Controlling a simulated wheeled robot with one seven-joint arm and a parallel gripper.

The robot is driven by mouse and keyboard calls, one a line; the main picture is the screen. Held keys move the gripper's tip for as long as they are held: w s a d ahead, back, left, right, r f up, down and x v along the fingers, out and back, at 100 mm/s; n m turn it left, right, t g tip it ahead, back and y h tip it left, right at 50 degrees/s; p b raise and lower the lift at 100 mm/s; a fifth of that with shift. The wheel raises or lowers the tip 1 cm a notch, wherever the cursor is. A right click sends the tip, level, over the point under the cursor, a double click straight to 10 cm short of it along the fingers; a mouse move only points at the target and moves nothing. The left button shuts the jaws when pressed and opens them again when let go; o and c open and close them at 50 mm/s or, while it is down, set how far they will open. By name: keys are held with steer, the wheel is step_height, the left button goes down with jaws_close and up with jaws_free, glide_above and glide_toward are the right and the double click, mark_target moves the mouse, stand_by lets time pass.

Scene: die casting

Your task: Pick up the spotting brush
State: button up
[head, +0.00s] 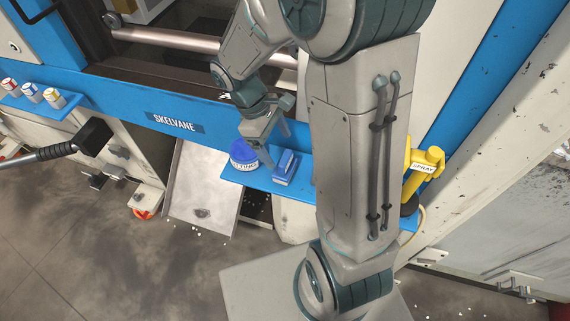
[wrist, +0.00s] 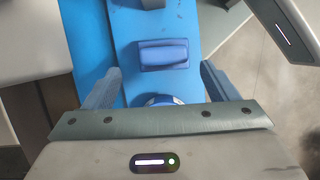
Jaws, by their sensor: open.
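On a blue side shelf (head: 258,183) lies a blue block-shaped item with a raised grip (head: 285,167), which looks like the brush, though I cannot be sure. It also shows in the wrist view (wrist: 164,55), lying crosswise just beyond my fingertips. Beside it stands a round blue pot (head: 243,157) with a white label reading "...TTING", partly covered by my gripper. The pot's top edge (wrist: 162,100) shows between my fingers, partly hidden by the gripper body. My gripper (head: 266,142) is open and empty over the shelf; its two fingers are wide apart in the wrist view (wrist: 161,70).
Small labelled pots (head: 32,93) stand on a blue ledge at left. A black-headed tool (head: 92,137) juts in at left. The machine's blue frame (head: 130,104) runs behind the shelf. A grey metal chute (head: 203,188) is left of it.

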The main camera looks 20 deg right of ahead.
mark_target(284, 157)
steer(key=x, duration=0.2)
steer(key=s+p+x, duration=0.1)
steer(key=x, duration=0.1)
steer(key=shift+d, duration=0.1)
steer(key=shift+d+f, duration=0.1)
steer(key=shift+f, duration=0.35)
steer(key=c, duration=0.8)
step_height(284, 157, up, 10)
steer(key=shift+r+b, duration=0.1)
steer(key=shift+b, duration=0.25)
steer(key=o, duration=0.4)
steer(key=shift+c, duration=1.4)
